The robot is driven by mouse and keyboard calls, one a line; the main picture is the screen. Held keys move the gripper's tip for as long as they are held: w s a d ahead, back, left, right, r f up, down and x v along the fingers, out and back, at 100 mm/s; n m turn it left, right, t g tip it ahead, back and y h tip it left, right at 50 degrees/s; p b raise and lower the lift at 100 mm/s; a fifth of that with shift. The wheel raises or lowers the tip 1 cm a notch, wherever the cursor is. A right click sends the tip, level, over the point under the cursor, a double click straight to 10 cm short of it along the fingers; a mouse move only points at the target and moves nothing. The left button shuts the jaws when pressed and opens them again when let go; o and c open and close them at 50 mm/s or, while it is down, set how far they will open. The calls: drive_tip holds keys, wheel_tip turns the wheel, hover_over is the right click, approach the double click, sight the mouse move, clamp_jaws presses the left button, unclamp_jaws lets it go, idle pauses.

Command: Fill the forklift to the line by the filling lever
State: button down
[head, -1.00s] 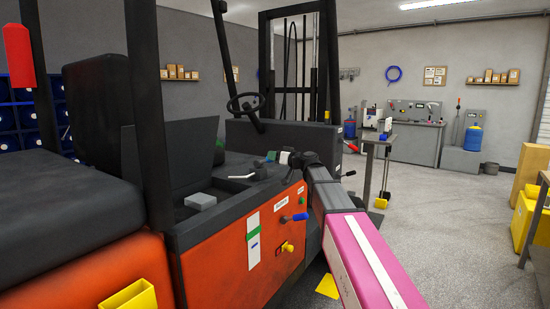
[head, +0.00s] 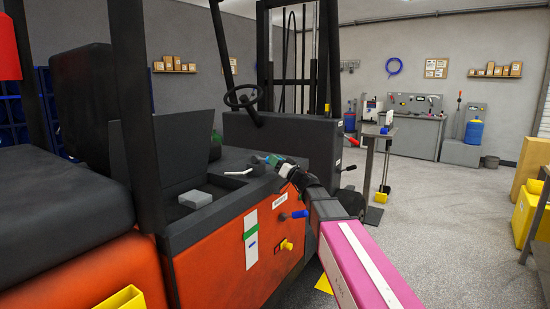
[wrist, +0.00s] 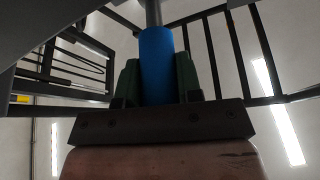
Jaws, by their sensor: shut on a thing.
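The orange forklift (head: 225,265) fills the left and middle of the head view. On its side panel is a white gauge strip (head: 250,257) with a green band and a small blue mark. A blue-gripped lever (head: 299,214) sticks out under a small label plate. A yellow knob (head: 286,245) sits beside the gauge. What the rod joins is hidden.
The seat (head: 92,95), steering wheel (head: 243,98) and dark roof posts (head: 140,120) stand close to my arm. Yellow bins (head: 525,225) are at the right. The floor between is clear.

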drive_tip(key=shift+f+t+y, duration=0.4)
drive_tip(key=shift+f+y, duration=0.2)
drive_tip(key=shift+f, duration=0.05)
drive_tip(key=c, duration=0.8)
unclamp_jaws()
drive_tip(key=v, duration=1.1)
